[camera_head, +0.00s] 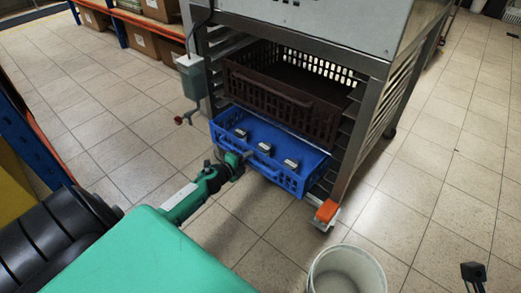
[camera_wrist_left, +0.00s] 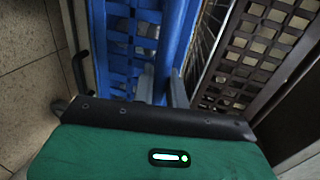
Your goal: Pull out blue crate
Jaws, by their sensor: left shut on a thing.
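The blue crate (camera_head: 285,178) sits in the lower level of a metal rack, its front end sticking out past the rack's posts. Three small items with pale tops (camera_head: 264,148) lie in it. My left gripper (camera_head: 245,156) is at the crate's front side. In the left wrist view, its two grey fingers (camera_wrist_left: 162,90) stand on either side of the blue crate's rim (camera_wrist_left: 172,45), shut on it.
A brown crate (camera_head: 262,88) sits on the level above. The rack (camera_head: 352,140) has an orange-topped foot (camera_head: 326,211) at front right. A white bucket (camera_head: 346,262) stands on the floor in front. A grey-green box (camera_head: 190,77) hangs at the rack's left. Tiled floor is open at left.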

